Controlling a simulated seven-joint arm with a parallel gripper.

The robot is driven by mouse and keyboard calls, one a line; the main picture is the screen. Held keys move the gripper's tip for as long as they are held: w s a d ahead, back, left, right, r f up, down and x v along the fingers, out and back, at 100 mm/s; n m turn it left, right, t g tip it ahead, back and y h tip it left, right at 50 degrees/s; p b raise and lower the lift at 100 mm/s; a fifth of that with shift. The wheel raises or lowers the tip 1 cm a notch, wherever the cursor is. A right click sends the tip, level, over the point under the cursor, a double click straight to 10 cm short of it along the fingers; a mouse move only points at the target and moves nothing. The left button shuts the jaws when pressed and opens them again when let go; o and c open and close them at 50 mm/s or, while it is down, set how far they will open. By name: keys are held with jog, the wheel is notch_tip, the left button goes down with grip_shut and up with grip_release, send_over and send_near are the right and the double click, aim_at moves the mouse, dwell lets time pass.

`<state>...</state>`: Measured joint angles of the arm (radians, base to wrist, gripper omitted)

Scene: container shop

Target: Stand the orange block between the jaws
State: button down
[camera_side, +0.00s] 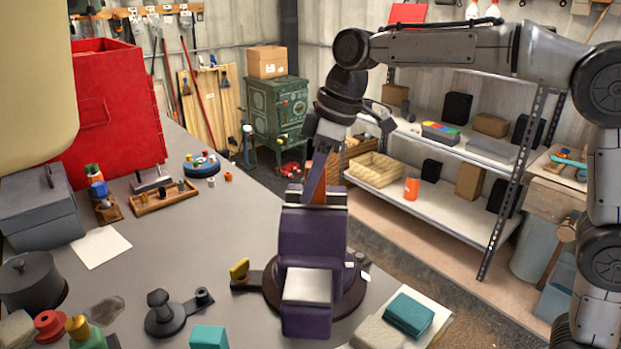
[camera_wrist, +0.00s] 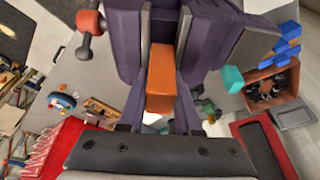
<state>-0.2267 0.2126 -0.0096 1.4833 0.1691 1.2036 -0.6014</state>
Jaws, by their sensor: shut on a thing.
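The orange block (camera_side: 331,174) is held in my gripper (camera_side: 320,182), just above or at the top of the purple vise (camera_side: 312,225) in the side view. The block looks long and roughly upright, partly hidden by a finger. In the wrist view the orange block (camera_wrist: 161,80) shows between my gripper's fingers (camera_wrist: 160,105), with the purple vise (camera_wrist: 213,38) beyond it on both sides. My gripper is shut on the block. Whether the block's lower end touches the vise is hidden.
The vise stands on a grey bench (camera_side: 215,245) with a yellow-tipped handle (camera_side: 240,269) at left. A black clamp-like piece (camera_side: 170,312) and teal block (camera_side: 409,313) are near it. A red cabinet (camera_side: 112,115) stands at back left. Shelves (camera_side: 450,200) stand behind on the right.

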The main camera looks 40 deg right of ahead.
jog(key=shift+f, duration=0.1)
jog(key=c, duration=0.6)
grip_release()
jog(key=shift+o, duration=0.4)
jog(key=shift+f, duration=0.1)
jog(key=shift+f, duration=0.15)
jog(key=shift+r, duration=3.15)
